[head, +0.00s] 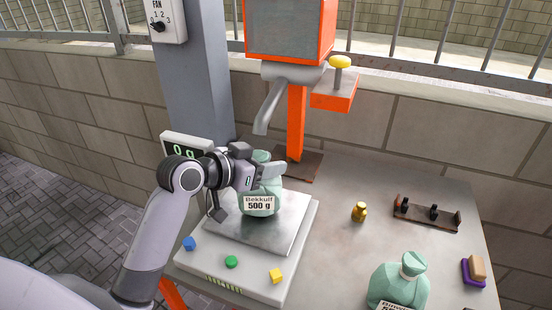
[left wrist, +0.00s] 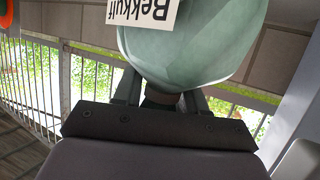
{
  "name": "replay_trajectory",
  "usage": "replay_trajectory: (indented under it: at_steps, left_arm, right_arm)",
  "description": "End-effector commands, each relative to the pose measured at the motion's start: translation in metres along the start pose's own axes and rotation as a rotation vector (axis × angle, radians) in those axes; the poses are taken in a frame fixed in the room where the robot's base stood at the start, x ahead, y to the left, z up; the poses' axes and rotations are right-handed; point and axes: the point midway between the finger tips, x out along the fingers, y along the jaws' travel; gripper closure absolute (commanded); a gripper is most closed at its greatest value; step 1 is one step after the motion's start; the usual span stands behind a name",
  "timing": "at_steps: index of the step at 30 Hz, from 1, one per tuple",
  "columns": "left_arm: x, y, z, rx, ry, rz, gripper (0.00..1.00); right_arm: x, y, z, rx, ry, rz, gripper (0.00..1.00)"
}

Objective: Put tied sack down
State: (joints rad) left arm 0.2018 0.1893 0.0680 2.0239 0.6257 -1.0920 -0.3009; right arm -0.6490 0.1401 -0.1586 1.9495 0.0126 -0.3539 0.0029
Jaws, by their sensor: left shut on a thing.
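A pale green tied sack (head: 262,203) labelled "Bekkulf 500 g" is at the metal plate of the scale (head: 290,232). My left gripper (head: 268,175) is shut on the sack's neck. The sack also fills the top of the left wrist view (left wrist: 190,50), upside down. The sack is upright and its base is at or just above the plate; I cannot tell if it touches. The scale's display (head: 186,150) reads 0 g. My right gripper is not in view.
A second green sack (head: 400,285) stands at the front right of the table (head: 340,215). A brass weight (head: 359,212), a dark rack (head: 427,214) and a purple-and-tan block (head: 474,270) lie to the right. An orange post machine (head: 297,120) stands behind the scale.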

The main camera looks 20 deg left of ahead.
Motion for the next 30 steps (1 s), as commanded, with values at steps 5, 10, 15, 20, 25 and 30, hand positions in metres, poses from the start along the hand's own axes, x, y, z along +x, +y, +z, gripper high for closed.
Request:
replay_trajectory:
  at_steps: [5,10,15,20,25,30]
  left_arm:
    - [-0.002,0.001,0.004,0.002,0.007,0.0,1.0]
    - [-0.001,0.001,0.004,0.002,0.007,0.0,1.0]
    - [0.0,0.001,0.008,0.001,0.001,0.0,0.36]
    - [0.0,0.001,0.007,0.001,0.002,0.0,0.33]
    - [-0.001,0.001,0.006,0.001,0.003,0.0,0.33]
    - [-0.012,0.0,0.006,0.002,0.003,-0.002,0.33]
  right_arm:
    - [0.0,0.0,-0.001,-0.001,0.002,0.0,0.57]
    - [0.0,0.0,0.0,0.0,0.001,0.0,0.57]
    - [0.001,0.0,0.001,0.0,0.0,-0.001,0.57]
    - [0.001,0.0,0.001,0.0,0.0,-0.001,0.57]
    - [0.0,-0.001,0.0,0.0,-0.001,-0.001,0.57]
    - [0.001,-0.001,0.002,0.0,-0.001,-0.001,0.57]
